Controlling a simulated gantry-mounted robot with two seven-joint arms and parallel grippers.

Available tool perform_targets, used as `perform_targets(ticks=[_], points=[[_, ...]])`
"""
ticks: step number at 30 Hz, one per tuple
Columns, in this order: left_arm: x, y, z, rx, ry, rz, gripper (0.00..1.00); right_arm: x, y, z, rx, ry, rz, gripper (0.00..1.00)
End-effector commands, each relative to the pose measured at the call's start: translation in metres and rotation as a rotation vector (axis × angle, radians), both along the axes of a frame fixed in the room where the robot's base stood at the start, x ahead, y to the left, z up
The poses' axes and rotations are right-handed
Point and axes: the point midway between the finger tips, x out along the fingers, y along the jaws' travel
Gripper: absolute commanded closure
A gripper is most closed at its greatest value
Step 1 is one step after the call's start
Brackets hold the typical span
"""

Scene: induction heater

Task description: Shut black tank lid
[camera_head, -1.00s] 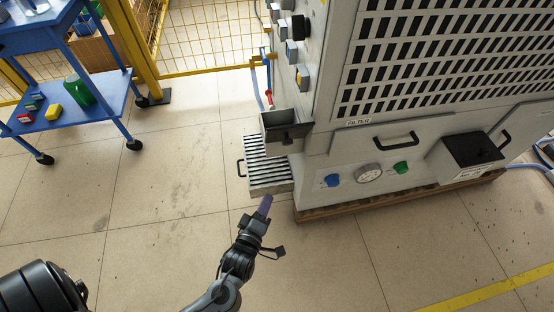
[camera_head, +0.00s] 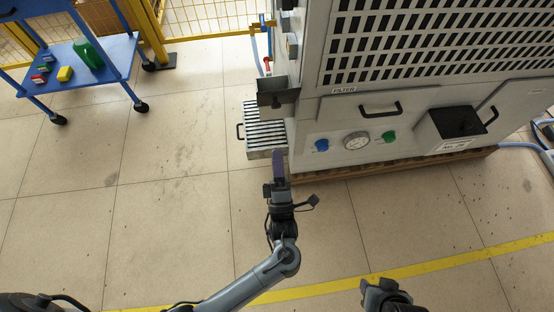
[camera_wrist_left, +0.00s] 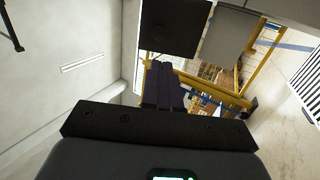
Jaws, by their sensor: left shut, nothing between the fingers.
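My left gripper (camera_head: 278,155) is shut and empty, its purple fingers pointing toward the machine's front left corner. The fingers also show in the wrist view (camera_wrist_left: 163,85). Ahead of them there is a black square lid with a small knob (camera_wrist_left: 174,26), beside a grey tank (camera_wrist_left: 230,36).
A slatted grate (camera_head: 264,130) stands low beside the machine (camera_head: 400,90). A box with a black top (camera_head: 458,122) protrudes from the machine's front at the right. A blue cart (camera_head: 75,70) stands at the upper left. The floor in front is clear.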

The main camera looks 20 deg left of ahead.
Motion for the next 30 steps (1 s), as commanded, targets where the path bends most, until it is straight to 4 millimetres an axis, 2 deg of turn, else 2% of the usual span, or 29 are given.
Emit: perform_targets(ticks=[1, 6, 15, 21, 30], points=[[0.008, 0.004, 0.009, 0.002, -0.002, 0.0, 1.0, 0.0, -0.001, 0.006, -0.003, 0.0, -0.001, 0.57], [0.034, 0.017, 0.024, 0.003, -0.003, -0.001, 1.0, 0.0, -0.007, 0.015, -0.02, -0.001, 0.003, 0.57], [0.07, 0.036, 0.043, 0.002, 0.0, 0.0, 1.0, 0.001, -0.007, 0.025, -0.023, -0.003, 0.008, 0.57], [0.082, 0.041, 0.049, 0.001, 0.002, 0.0, 1.0, 0.001, -0.006, 0.027, -0.019, -0.002, 0.007, 0.57], [0.085, 0.043, 0.05, 0.001, 0.002, 0.0, 1.0, 0.001, -0.005, 0.028, -0.014, -0.002, 0.002, 0.57]])
